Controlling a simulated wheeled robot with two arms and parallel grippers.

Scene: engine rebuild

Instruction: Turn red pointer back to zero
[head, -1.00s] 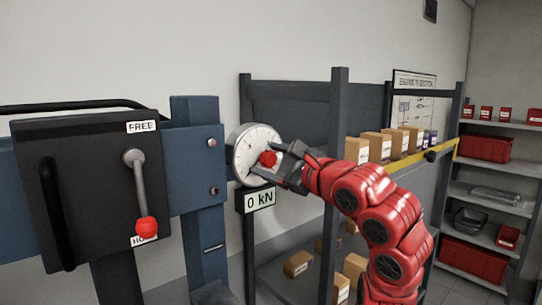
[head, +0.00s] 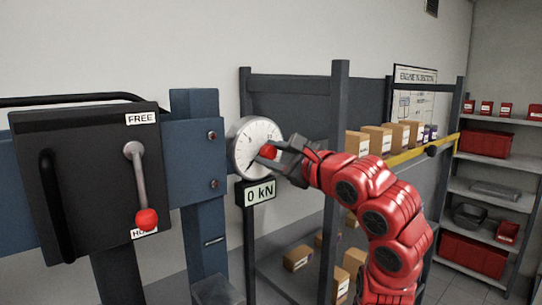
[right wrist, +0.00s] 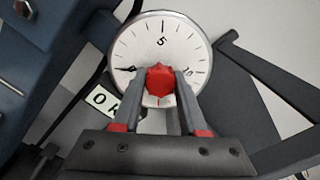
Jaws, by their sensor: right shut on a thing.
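A red knob (head: 268,152) stands out from the middle of the gauge. My right gripper (head: 275,151) is shut on the knob; in the right wrist view the two fingers flank the red knob (right wrist: 160,79) over the dial (right wrist: 160,27). A black pointer (right wrist: 130,69) shows at the dial's left side. I cannot make out a separate red pointer; the knob and fingers cover the dial's middle and lower part. My left gripper is out of view.
A black box (head: 85,180) with a red-ended lever (head: 147,218), marked FREE at the top, stands at left. A dark rack (head: 340,110) with cardboard boxes (head: 376,138) is close behind my right arm. Shelves with red bins (head: 485,144) stand at far right.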

